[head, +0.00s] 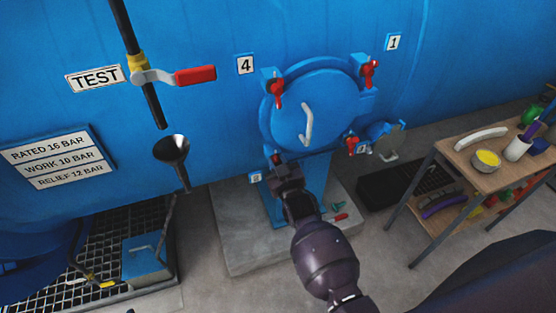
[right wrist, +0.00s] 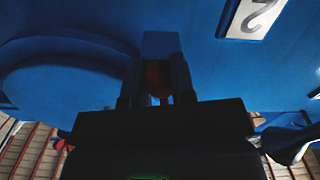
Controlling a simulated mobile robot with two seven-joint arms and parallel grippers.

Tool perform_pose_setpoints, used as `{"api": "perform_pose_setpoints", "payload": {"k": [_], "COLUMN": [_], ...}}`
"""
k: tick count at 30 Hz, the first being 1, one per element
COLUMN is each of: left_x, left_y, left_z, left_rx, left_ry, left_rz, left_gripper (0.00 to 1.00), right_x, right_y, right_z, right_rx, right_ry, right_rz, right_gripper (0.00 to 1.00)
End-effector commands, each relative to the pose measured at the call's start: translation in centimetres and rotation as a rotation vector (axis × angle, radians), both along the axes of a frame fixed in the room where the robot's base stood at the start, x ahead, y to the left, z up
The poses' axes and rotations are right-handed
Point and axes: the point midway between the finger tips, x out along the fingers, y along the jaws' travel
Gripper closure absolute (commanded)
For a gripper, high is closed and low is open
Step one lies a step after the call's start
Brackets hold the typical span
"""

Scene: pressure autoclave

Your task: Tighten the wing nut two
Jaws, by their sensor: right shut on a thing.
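The round blue door (head: 305,112) with a pale curved handle sits on the blue vessel, with red wing nuts around its rim. My right gripper (head: 280,170) is at the lower left wing nut, beside a small number plate (head: 256,178). In the right wrist view this plate (right wrist: 255,15) reads 2. There the fingers (right wrist: 157,88) are shut on wing nut two (right wrist: 158,76), a dark red shape between them. Most of the nut is hidden by the gripper. My left gripper is not in view.
Other red wing nuts stand at upper left (head: 277,92), upper right (head: 369,70) and lower right (head: 353,145). A red-handled valve (head: 195,76) and a funnel (head: 172,150) are at left. A wooden bench (head: 465,150) with several items stands at right.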

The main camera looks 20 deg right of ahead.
Motion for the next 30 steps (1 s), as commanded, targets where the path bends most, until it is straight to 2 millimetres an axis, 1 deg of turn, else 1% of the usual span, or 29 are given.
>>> {"api": "perform_pose_setpoints", "payload": {"k": [6,12,29,30], "left_x": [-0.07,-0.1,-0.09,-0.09], "left_y": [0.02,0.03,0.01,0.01], "left_z": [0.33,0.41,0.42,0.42], "left_rx": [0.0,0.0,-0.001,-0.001], "left_ry": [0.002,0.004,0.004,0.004], "left_rz": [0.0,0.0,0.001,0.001], "left_gripper": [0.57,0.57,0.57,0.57], "right_x": [-0.04,-0.04,-0.04,-0.03], "right_y": [0.08,0.12,0.13,0.13], "right_z": [-0.05,-0.07,-0.11,-0.1], "right_rx": [0.125,0.19,0.217,0.217], "right_ry": [0.006,0.009,0.008,0.008], "right_rz": [0.001,0.001,0.001,0.001], "right_gripper": [1.0,1.0,1.0,0.72]}}
